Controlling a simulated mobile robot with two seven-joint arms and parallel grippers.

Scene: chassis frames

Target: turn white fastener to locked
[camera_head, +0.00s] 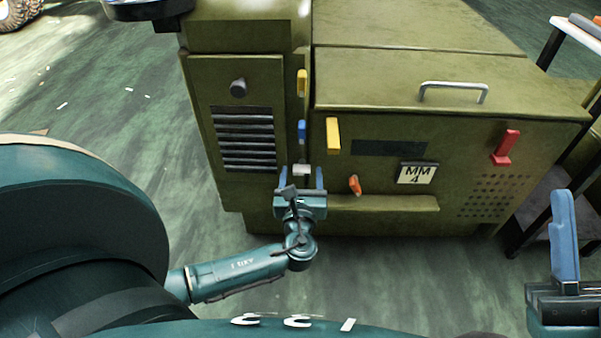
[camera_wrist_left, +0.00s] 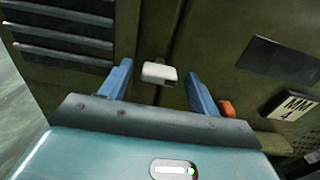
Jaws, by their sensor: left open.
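The white fastener (camera_head: 301,169) is a small pale block low on the green cabinet's front, in the column below the blue fastener (camera_head: 302,131). It also shows in the left wrist view (camera_wrist_left: 159,73), lying crosswise between my blue fingers. My left gripper (camera_head: 301,181) is open, with one finger on each side of the white fastener. The fingers look apart from it; how far the tips are from the cabinet face is hard to tell. My right gripper (camera_head: 563,245) shows only in part at the right edge, with one blue finger upright; its opening is cut off.
The green cabinet (camera_head: 380,225) also carries yellow fasteners (camera_head: 333,135), a red handle (camera_head: 506,147), and an orange knob (camera_head: 355,185) right of my left gripper. A label reading MM 4 (camera_head: 417,174) is farther right. A dark-framed rack (camera_head: 540,200) stands at the right.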

